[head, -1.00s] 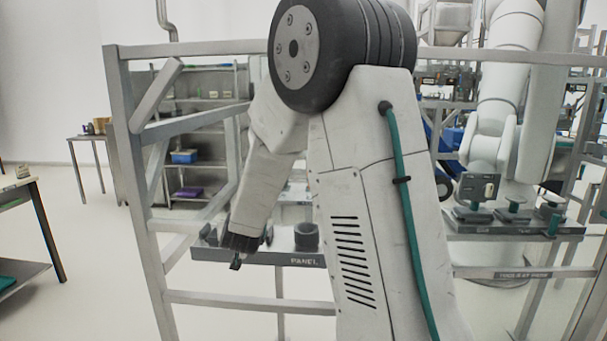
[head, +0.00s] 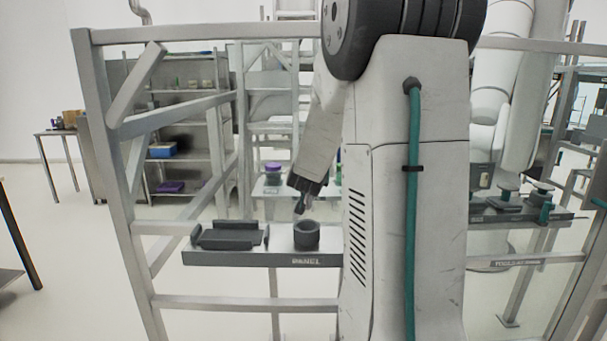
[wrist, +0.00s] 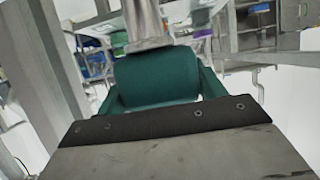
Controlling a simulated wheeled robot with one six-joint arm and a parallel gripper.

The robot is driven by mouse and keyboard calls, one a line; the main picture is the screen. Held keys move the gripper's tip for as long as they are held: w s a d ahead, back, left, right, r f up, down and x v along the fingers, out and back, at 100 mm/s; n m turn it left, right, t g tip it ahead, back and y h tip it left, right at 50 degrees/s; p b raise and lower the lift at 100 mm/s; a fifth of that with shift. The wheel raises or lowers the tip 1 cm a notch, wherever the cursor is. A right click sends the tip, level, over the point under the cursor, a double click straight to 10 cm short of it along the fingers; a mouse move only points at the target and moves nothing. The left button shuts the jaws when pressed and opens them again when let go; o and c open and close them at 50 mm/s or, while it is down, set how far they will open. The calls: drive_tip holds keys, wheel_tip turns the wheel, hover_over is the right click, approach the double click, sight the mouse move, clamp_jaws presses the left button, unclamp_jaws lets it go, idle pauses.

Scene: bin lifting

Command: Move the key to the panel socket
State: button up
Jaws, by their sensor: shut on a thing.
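The key (wrist: 158,78) shows close up in the wrist view as a teal, rounded handle with a metal shaft rising from it. My gripper (head: 306,198) is shut on it, with the handle between the jaws. In the head view my gripper points down above the panel shelf, and the key is too small and dark there to make out clearly. The panel socket (head: 306,236) is a dark round cup with an open top on the shelf marked PANEL (head: 270,259). My gripper is above the socket and slightly left, apart from it.
A dark slotted block (head: 228,236) sits left of the socket on the shelf. A grey metal frame (head: 122,190) surrounds the shelf. Another shelf (head: 510,212) with upright pieces stands at the right. My arm hides part of the panel's right end.

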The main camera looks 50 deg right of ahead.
sight(307, 209)
drive_tip(key=shift+f, duration=2.65)
drive_tip(key=shift+a+f, duration=0.15)
drive_tip(key=shift+f, duration=2.2)
drive_tip(key=o, duration=1.3)
drive_tip(key=shift+s, duration=0.1)
drive_tip(key=shift+r, duration=0.1)
drive_tip(key=shift+r, duration=4.4)
